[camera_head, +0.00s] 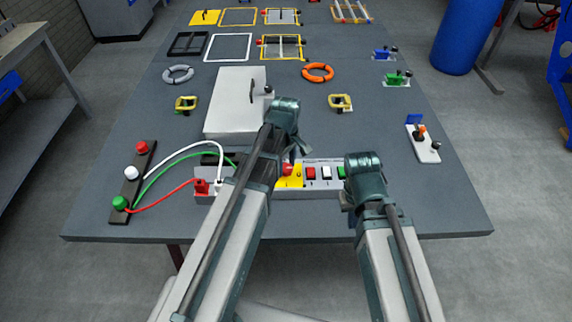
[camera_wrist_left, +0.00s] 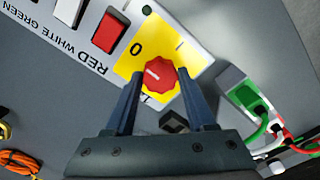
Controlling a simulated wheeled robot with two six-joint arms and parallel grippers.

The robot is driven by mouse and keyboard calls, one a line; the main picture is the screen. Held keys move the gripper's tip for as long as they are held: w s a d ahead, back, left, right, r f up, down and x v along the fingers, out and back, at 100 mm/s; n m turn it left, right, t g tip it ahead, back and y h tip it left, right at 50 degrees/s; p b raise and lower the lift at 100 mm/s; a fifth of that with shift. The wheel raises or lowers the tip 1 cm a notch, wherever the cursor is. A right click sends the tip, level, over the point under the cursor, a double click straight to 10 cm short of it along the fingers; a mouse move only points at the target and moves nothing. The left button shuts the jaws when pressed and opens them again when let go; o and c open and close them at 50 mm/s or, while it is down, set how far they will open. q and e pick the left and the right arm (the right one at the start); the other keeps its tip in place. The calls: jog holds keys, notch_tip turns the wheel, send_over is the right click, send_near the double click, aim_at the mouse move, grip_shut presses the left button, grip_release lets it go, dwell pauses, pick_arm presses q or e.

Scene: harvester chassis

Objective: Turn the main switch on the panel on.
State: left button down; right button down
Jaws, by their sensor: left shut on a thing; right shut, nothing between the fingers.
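The main switch is a red round knob (camera_wrist_left: 158,75) on a yellow plate (camera_wrist_left: 190,57) of the panel. In the head view the knob (camera_head: 287,169) shows partly beside my left wrist. My left gripper (camera_wrist_left: 160,80) is shut on the knob, one finger on each side. A pale line on the knob points left in the wrist view, near the printed 0. The panel (camera_head: 320,191) lies at the table's front edge. My right gripper (camera_head: 346,199) is shut and empty, just right of the panel; its fingers are mostly hidden by its wrist.
Red (camera_head: 311,173), white (camera_head: 326,172) and green (camera_head: 341,171) buttons sit right of the switch. Red, white and green cables run from the panel's left to a dark strip (camera_head: 131,187). A white box (camera_head: 235,105) stands behind. The table's right front is clear.

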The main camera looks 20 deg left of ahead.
pick_arm(q)
jog(key=m, duration=0.4)
jog(key=shift+m, duration=0.3)
jog(key=m, duration=0.4)
jog(key=shift+m, duration=0.3)
jog(key=m, duration=0.4)
jog(key=shift+m, duration=2.3)
jog(key=shift+c, duration=1.1)
grip_release()
